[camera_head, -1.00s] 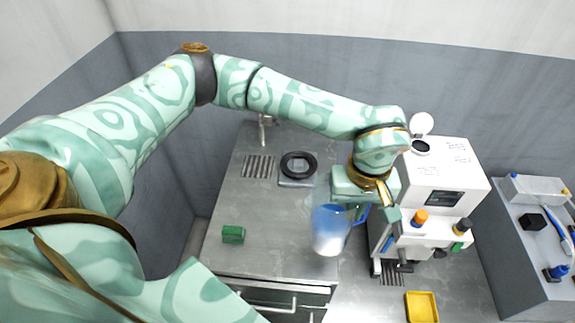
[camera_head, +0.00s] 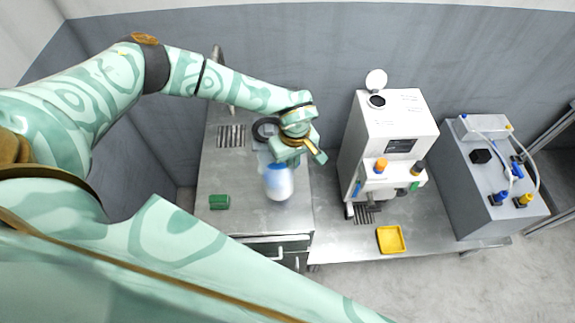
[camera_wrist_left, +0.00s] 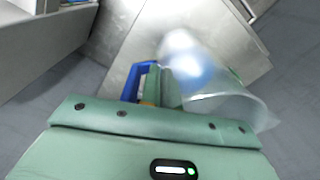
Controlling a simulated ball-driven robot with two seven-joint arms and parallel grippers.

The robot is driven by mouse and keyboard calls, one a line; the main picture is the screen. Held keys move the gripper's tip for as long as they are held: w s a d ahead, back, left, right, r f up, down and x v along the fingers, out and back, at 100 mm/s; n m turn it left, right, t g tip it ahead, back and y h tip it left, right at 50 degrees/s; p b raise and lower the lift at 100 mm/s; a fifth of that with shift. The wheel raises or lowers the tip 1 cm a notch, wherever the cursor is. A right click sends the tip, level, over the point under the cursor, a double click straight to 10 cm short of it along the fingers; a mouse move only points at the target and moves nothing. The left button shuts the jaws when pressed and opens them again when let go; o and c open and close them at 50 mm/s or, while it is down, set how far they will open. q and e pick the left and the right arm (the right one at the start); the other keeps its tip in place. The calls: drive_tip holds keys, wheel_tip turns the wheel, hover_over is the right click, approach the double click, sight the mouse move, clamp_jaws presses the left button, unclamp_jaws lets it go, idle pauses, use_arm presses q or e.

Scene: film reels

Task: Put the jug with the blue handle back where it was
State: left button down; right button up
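The clear jug (camera_head: 278,183) with blue-tinted contents is over the left steel counter. Its blue handle (camera_wrist_left: 139,82) shows beside the fingers in the left wrist view, where the jug body (camera_wrist_left: 205,85) is blurred and tilted in the picture. My left gripper (camera_head: 304,163) is at the jug's upper right side. It appears shut on the handle; the fingers (camera_wrist_left: 163,88) show between handle and body. I cannot tell whether the jug's base touches the counter. My right gripper is out of view.
A black ring (camera_head: 266,127) lies behind the jug, partly hidden by my gripper. A green block (camera_head: 219,202) sits at the counter's front left. The white machine (camera_head: 392,130) stands to the right, with a yellow tray (camera_head: 391,239) before it. A grey unit (camera_head: 488,190) stands far right.

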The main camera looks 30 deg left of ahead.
use_arm(q)
drive_tip(key=f, duration=0.1)
drive_tip(key=a+f, duration=0.1)
drive_tip(key=f, duration=0.2)
drive_tip(key=shift+w+a+f+b, duration=0.2)
drive_tip(key=shift+a+f+b, duration=0.05)
drive_tip(key=shift+f+b, duration=0.1)
drive_tip(key=shift+f, duration=0.1)
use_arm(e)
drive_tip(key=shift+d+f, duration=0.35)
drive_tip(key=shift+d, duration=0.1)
use_arm(q)
drive_tip(key=shift+f, duration=0.15)
drive_tip(key=c, duration=1.6)
unclamp_jaws()
drive_tip(key=shift+c, duration=0.2)
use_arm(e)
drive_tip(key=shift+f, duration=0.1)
